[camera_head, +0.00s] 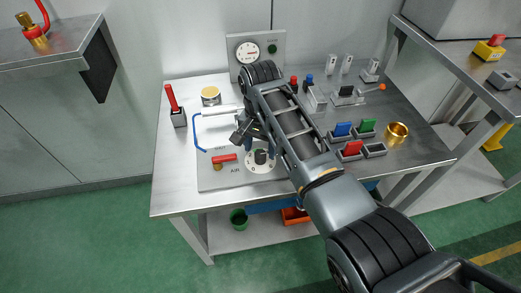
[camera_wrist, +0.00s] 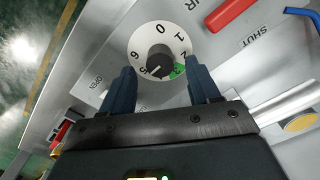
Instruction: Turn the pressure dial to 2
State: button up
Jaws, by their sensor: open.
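In the head view the dial (camera_head: 260,161) lies on the grey panel at the table's front, partly hidden by my arm. My gripper (camera_wrist: 162,88) is open, its dark fingers apart on either side of the dial in the wrist view. They do not appear to grip the knob. In the head view my gripper (camera_head: 258,142) is over the panel, just behind the dial.
A red lever (camera_head: 223,159) lies left of the dial, with a blue bent pipe (camera_head: 197,135) beyond. A gauge (camera_head: 248,52) stands on a panel at the back. Coloured blocks in trays (camera_head: 374,150) and a brass cup (camera_head: 396,133) stand to the right.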

aim_at(260, 157)
jog(key=shift+f, duration=1.4)
jog(key=shift+c, duration=0.2)
jog(key=c, duration=1)
